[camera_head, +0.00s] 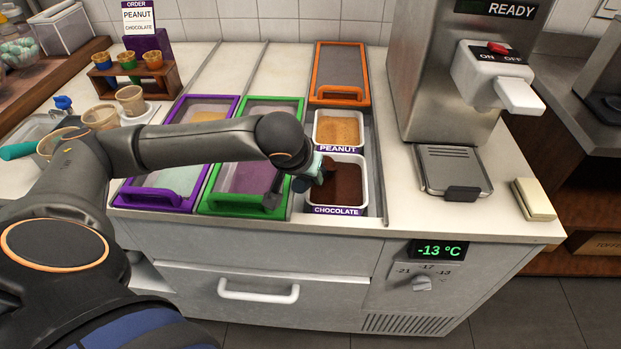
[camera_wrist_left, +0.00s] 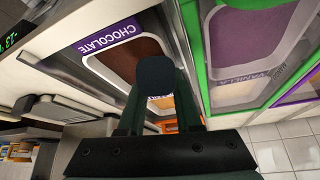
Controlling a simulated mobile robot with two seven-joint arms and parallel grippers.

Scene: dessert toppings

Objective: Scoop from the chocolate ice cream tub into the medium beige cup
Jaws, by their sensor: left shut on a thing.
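The chocolate tub (camera_head: 345,185), white-rimmed with dark brown ice cream, is open at the front right of the freezer counter. It also shows in the left wrist view (camera_wrist_left: 138,45). My left gripper (camera_head: 312,172) is over the tub's left side, shut on a tool with a teal part; its working end is hard to make out. In the left wrist view a dark rounded piece (camera_wrist_left: 155,73) sits between the fingers. Beige cups stand at the left behind my arm; the middle one (camera_head: 100,115) looks like the medium cup. My right gripper is not in view.
The open peanut tub (camera_head: 338,128) is just behind the chocolate. Purple (camera_head: 165,198), green (camera_head: 230,205) and orange (camera_head: 340,98) framed lids cover nearby compartments. A steel machine (camera_head: 430,75) stands at the right. A teal handle (camera_head: 17,151) lies far left, by a basin.

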